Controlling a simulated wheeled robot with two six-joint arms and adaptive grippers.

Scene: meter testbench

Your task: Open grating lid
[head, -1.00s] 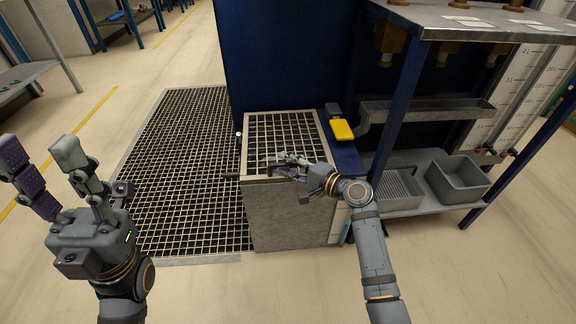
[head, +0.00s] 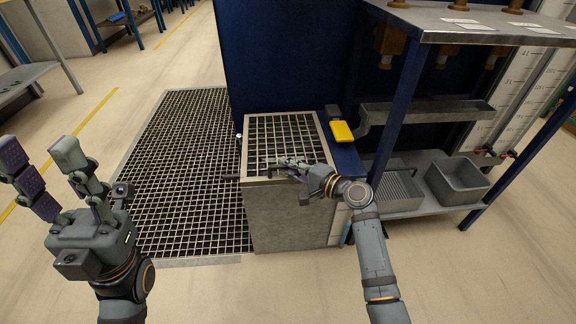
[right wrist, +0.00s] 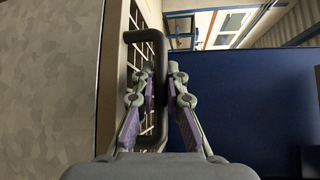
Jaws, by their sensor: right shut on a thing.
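The grating lid (head: 288,128) is a light-framed metal grid lying flat on top of the grey box (head: 290,217). My right gripper (head: 277,169) is at the lid's front edge. In the right wrist view, its fingers (right wrist: 162,75) are shut on the lid's black U-shaped handle (right wrist: 160,52), one finger on each side of the bar. The fingers hide part of the handle. My left gripper (head: 38,152) is open and empty at the far left, away from the lid, fingers pointing up.
A yellow block (head: 342,131) stands just right of the lid. A blue panel (head: 287,55) rises behind it. A rack with a metal top (head: 480,22) and a grey bin (head: 458,177) is at the right. A floor grating (head: 185,170) lies left of the box.

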